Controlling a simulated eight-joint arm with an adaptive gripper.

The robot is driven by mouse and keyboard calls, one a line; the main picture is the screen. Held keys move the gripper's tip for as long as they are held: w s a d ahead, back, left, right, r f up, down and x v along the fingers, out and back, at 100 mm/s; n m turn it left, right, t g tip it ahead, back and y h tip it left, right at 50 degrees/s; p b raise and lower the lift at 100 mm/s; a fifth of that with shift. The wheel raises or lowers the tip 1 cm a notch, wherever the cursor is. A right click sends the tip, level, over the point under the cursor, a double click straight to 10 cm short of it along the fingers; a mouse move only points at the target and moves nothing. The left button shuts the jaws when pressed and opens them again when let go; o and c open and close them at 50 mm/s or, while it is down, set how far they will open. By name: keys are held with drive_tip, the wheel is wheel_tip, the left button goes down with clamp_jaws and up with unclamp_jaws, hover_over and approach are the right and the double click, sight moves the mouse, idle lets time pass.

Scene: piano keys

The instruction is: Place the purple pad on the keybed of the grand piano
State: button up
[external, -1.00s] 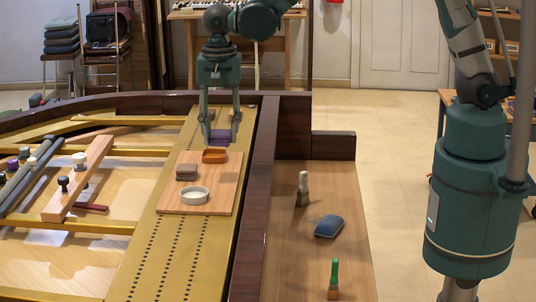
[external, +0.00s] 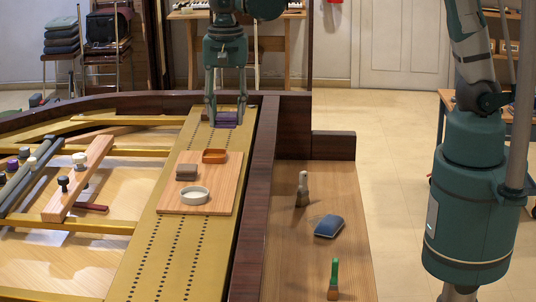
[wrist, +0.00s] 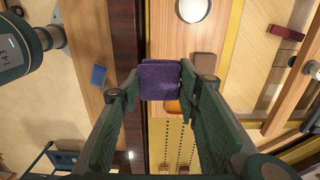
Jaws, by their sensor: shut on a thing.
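The purple pad (external: 228,119) is held between the two fingers of my gripper (external: 227,122). In the external view it shows over the gold plate, beyond the far edge of the wooden board. In the wrist view the pad (wrist: 160,82) sits flat between the fingertips (wrist: 159,88) and partly covers the orange dish behind it. The keybed (external: 318,262) is the long wooden surface to the right of the dark piano rail. My gripper is to the left of it and farther back.
The board (external: 222,188) holds an orange dish (external: 215,156), a grey-brown block (external: 187,173) and a white round dish (external: 194,195). The keybed carries a brush (external: 302,190), a blue pad (external: 328,226) and a green-handled brush (external: 334,279). The raised dark rail (external: 262,190) separates plate and keybed.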

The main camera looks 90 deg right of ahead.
drive_tip(key=s+a+b, duration=0.5)
drive_tip(key=s+b, duration=0.2)
drive_tip(key=b, duration=0.9)
hover_over(302, 276)
wheel_tip(302, 276, down, 28)
idle(0.4)
drive_tip(key=shift+d, duration=0.1)
drive_tip(key=shift+f+b, duration=0.8)
drive_tip(key=shift+f, duration=2.1)
drive_tip(key=shift+f+b, duration=0.7)
drive_tip(key=shift+f, duration=1.4)
drive_tip(key=shift+f, duration=0.1)
